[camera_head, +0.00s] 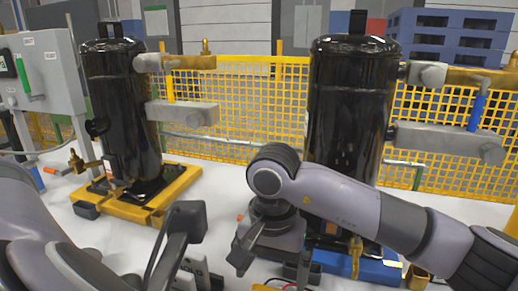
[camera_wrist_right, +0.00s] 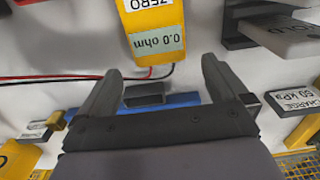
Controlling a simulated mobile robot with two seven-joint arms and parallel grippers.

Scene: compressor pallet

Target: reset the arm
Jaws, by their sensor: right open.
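My right arm reaches in from the right in the head view and bends down in front of the right black compressor (camera_head: 350,95). My right gripper (camera_head: 268,248) hangs low over the white surface, partly hidden by its own wrist. In the right wrist view, the right gripper (camera_wrist_right: 160,75) has its two grey fingers wide apart with nothing held between them. My left arm comes in from the lower left, and the dark end of my left gripper (camera_head: 180,228) shows in front of the left compressor (camera_head: 122,110). Its jaw opening cannot be made out.
A yellow meter (camera_wrist_right: 157,40) reading 0.0 ohm lies beyond the right fingers, with red and black wires beside it. Labelled grey blocks (camera_wrist_right: 290,100) lie to the right. The left compressor stands on a yellow base (camera_head: 150,205). Yellow mesh fencing (camera_head: 240,110) runs behind.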

